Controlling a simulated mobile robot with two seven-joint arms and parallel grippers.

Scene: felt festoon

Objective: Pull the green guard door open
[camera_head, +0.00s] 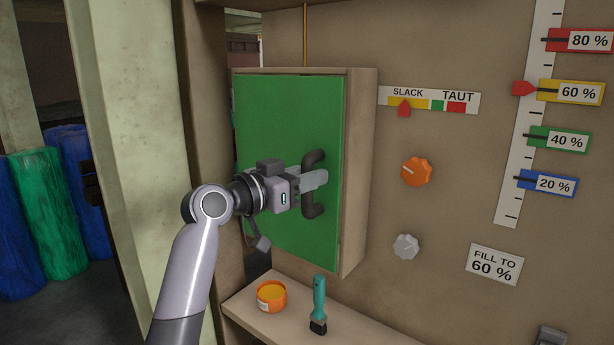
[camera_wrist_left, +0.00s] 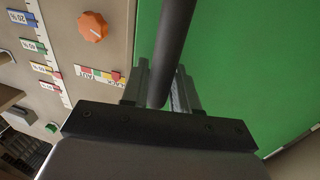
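The green guard door (camera_head: 285,115) is the front of a beige box on the wall panel and sits flush in its frame, closed. Its dark, upright bar handle (camera_head: 313,209) is near the door's right edge. My left gripper (camera_head: 318,178) reaches in from the left and is at the handle. In the left wrist view the handle (camera_wrist_left: 174,45) passes between the two fingers (camera_wrist_left: 160,85), which look closed on it with little gap. The green door (camera_wrist_left: 240,70) fills the right of that view. My right gripper is in neither view.
A shelf (camera_head: 245,307) below the box holds an orange tub (camera_head: 271,296) and a teal-handled brush (camera_head: 319,300). Right of the box are an orange knob (camera_head: 416,172), a grey knob (camera_head: 406,247) and a slack-taut gauge (camera_head: 430,100). A pale post (camera_head: 130,130) stands left.

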